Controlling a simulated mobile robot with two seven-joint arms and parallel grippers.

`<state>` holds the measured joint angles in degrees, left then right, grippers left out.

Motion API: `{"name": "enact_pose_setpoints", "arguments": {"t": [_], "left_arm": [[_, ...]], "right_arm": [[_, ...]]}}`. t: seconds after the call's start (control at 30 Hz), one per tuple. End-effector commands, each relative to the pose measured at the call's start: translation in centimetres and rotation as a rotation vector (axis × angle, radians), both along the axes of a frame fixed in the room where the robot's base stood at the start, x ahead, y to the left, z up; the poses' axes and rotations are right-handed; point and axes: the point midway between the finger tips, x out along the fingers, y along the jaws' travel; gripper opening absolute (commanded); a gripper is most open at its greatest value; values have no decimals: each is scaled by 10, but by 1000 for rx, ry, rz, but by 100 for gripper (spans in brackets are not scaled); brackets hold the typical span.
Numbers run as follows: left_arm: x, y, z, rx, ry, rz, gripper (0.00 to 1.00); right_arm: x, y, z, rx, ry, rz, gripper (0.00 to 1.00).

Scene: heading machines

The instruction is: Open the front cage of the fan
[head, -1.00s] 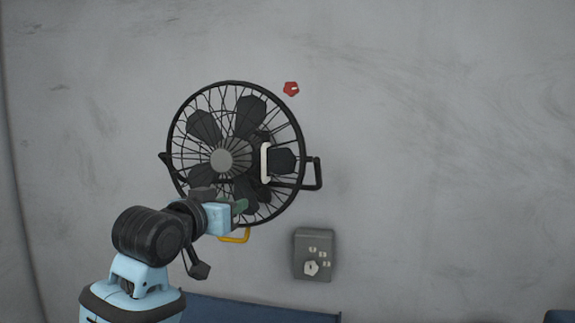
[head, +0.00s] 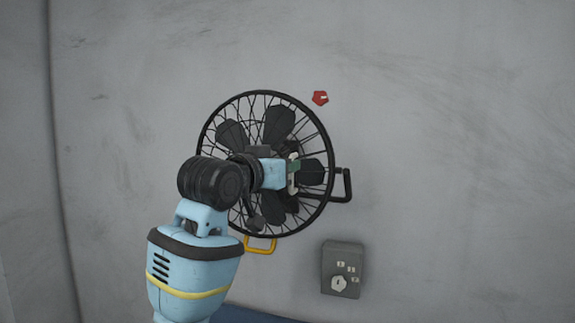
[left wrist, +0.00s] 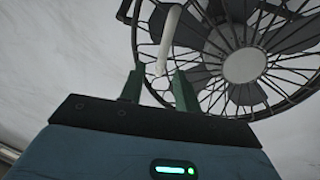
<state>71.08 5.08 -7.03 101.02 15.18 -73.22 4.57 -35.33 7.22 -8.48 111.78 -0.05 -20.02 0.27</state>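The black fan (head: 279,125) is mounted on the grey wall, with a round wire front cage (head: 263,93). A white bar handle (head: 292,188) is on the right half of the cage; it also shows in the left wrist view (left wrist: 168,38). My left gripper (head: 294,170) is at this handle in the head view and partly hides it. In the left wrist view its two green fingertips (left wrist: 156,80) are apart, with the handle's lower end between or just beyond them. I cannot tell whether they touch it. My right gripper is not in view.
A yellow handle (head: 260,245) sits below the fan and a black bracket (head: 344,185) sticks out at its right. A red knob (head: 320,98) is above right. A grey switch box (head: 341,270) is below right. The wall farther right is clear.

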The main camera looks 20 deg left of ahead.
Motion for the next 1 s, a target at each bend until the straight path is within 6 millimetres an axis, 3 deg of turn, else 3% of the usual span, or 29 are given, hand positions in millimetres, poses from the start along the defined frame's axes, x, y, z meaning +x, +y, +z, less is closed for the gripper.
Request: {"name": "enact_pose_setpoints", "arguments": {"t": [0.23, 0.6, 0.83, 1.0], "left_arm": [[20, -5, 1, 0, 0, 0, 32], [23, -6, 0, 1, -1, 0, 32], [23, -6, 0, 1, -1, 0, 2], [23, -6, 0, 1, 0, 0, 0]], "right_arm": [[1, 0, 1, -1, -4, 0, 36], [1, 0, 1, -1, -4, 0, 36], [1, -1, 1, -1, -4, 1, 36], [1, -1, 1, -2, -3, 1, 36]]}}
